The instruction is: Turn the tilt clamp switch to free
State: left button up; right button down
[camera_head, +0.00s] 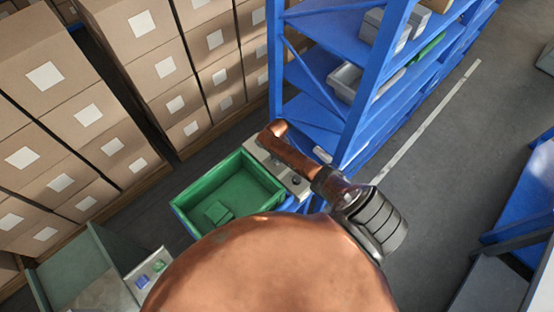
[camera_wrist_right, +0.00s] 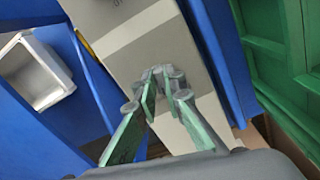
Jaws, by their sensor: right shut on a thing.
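A narrow pale grey panel (camera_head: 262,152) stands beside the green bin in the head view, partly covered by my copper-coloured right arm. In the wrist view, a pale grey panel (camera_wrist_right: 130,35) with a lighter band runs down behind my fingers. My right gripper (camera_wrist_right: 160,90) is at this panel, its green-padded fingers closed together. It is shut on a small grey part that I take for the clamp switch; the fingers hide most of it. Its marking and which way it points cannot be read. My left gripper is not in view.
A green bin (camera_head: 207,180) holding a green block sits left of the panel. A blue shelf rack (camera_head: 325,60) stands behind, with stacked cartons (camera_head: 140,40) at the upper left. Open grey floor (camera_head: 440,150) lies to the right.

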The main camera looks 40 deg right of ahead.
jog(key=n+p, duration=0.1)
jog(key=n, duration=0.3)
jog(key=shift+d+n, duration=0.1)
jog(key=shift+n, duration=2.2)
jog(key=c, duration=2)
grip_release()
jog(key=shift+d, duration=0.1)
notch_tip(320, 180, up, 12)
